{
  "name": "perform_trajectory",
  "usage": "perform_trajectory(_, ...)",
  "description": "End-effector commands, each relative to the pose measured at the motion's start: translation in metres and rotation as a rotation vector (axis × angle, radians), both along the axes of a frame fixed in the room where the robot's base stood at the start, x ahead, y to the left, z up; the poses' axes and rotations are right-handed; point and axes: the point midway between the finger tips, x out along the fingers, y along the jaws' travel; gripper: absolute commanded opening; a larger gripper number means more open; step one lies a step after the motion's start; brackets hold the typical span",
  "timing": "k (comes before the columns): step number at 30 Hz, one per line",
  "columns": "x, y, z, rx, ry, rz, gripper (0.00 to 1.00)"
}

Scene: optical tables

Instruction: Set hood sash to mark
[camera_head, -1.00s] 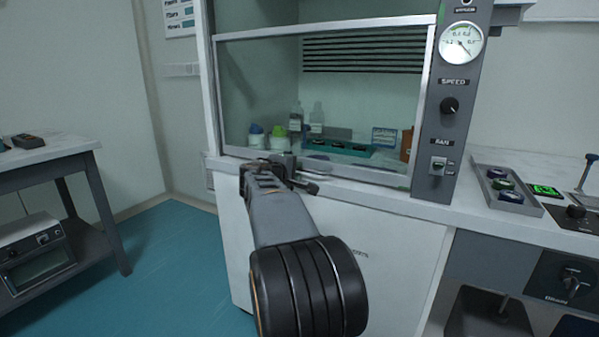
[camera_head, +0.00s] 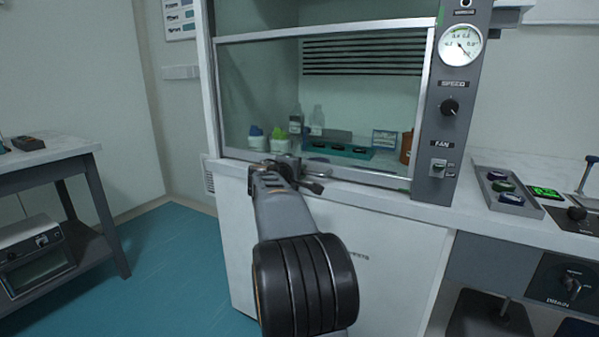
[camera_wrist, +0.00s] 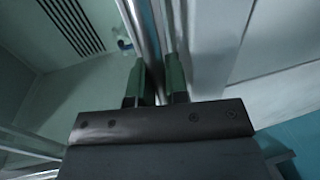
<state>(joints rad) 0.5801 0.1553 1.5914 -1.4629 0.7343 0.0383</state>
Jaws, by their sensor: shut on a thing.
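The fume hood's sash (camera_head: 240,90) is a clear pane with a pale metal frame. It is low, with its lower rail (camera_head: 345,175) close to the worktop's front edge. My gripper (camera_head: 287,165) is at the lower rail, left of its middle, and my arm hides part of the rail. In the wrist view my gripper (camera_wrist: 158,80) has its two green-grey fingers on either side of a pale metal bar (camera_wrist: 151,35), shut on the sash. Small green marks show on the right post, one high up (camera_head: 440,14) and one near the sash's lower corner.
Behind the glass stand capped bottles (camera_head: 279,138) and a teal rack (camera_head: 338,150). The right post carries a dial gauge (camera_head: 460,45), a speed knob (camera_head: 449,107) and a fan switch (camera_head: 438,168). A grey tray (camera_head: 508,191) lies on the right counter. Open floor (camera_head: 175,255) is at left.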

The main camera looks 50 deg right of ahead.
Motion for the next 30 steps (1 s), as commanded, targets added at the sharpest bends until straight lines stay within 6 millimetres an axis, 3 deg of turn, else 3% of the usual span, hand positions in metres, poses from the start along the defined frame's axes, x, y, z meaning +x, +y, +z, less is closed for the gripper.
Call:
perform_trajectory(8, 0.000, -0.002, 0.001, 0.000, 0.000, -0.001, 0.00)
perform_trajectory(14, -0.001, -0.001, 0.024, -0.003, -0.001, -0.001, 0.00)
perform_trajectory(20, -0.001, 0.000, 0.084, -0.004, -0.004, -0.001, 0.00)
perform_trajectory(30, 0.000, 0.000, 0.208, -0.003, -0.004, -0.001, 0.00)
